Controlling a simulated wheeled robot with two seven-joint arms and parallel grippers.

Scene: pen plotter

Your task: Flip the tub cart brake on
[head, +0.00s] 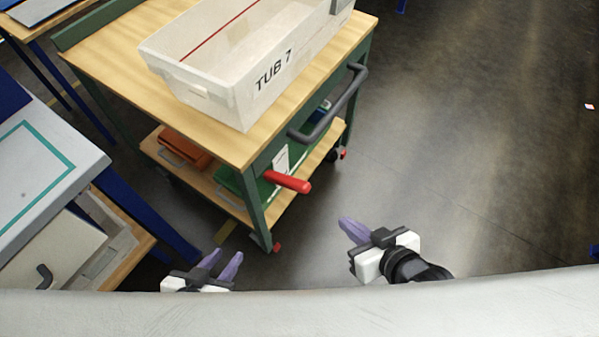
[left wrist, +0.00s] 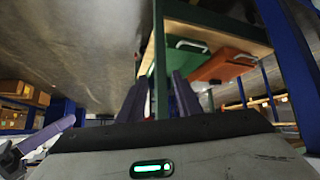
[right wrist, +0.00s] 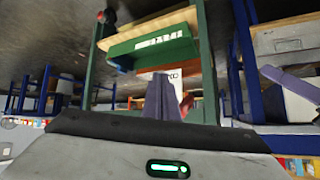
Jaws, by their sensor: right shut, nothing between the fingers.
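The tub cart (head: 200,135) stands ahead, with a wooden top and green frame. A red lever (head: 288,181) sticks out from its near side, pointing right, beside a white label (head: 281,160). In the right wrist view, the red lever (right wrist: 186,105) is mostly hidden behind my fingers. My right gripper (head: 347,229) is shut and empty, right of and nearer than the lever, apart from it. My left gripper (head: 224,264) is open and empty near the cart's near corner leg. Its spread fingers also show in the left wrist view (left wrist: 160,98).
A white tub marked TUB 7 (head: 225,75) rests on the cart top. A dark handle bar (head: 332,105) juts from the cart's right side. Orange (head: 185,147) and green cases lie on the lower shelf. A workbench (head: 50,165) stands left.

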